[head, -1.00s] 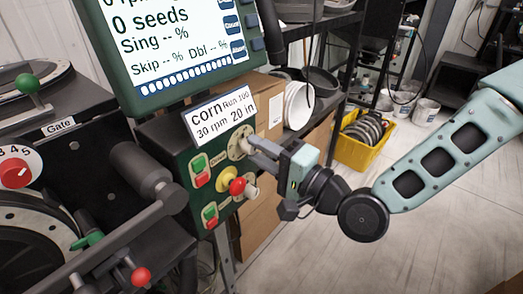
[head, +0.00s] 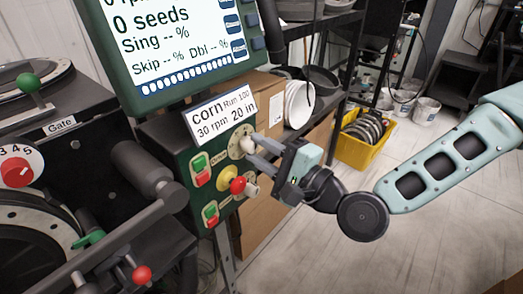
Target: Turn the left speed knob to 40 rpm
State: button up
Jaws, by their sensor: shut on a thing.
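The control panel (head: 189,152) is dark green and stands below the green-framed screen. A pale knob (head: 246,145) on a round dial plate (head: 234,142) sits at its upper right. My gripper (head: 252,147) is shut on this knob, its fingers reaching in from the right. The dial's marks are too small to read, and the fingers hide part of the plate. A second pale knob (head: 251,189) sits lower on the panel, behind a red ball. The screen (head: 180,35) shows 0 seeds; its top line is cut off.
A card (head: 223,116) above the knobs reads corn, Run 100, 30 rpm, 20 in. Red and green switches (head: 202,170), a yellow button (head: 228,175) and a red ball (head: 238,186) are close by. A yellow crate (head: 358,150) stands on the floor behind my arm.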

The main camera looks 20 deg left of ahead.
jog(key=o, duration=1)
jog(key=shift+c, duration=0.2)
jog(key=p+v, duration=1)
jog(key=v, duration=0.7)
jog(key=shift+d, duration=0.2)
jog(key=shift+s, duration=0.1)
jog(key=shift+f, duration=0.1)
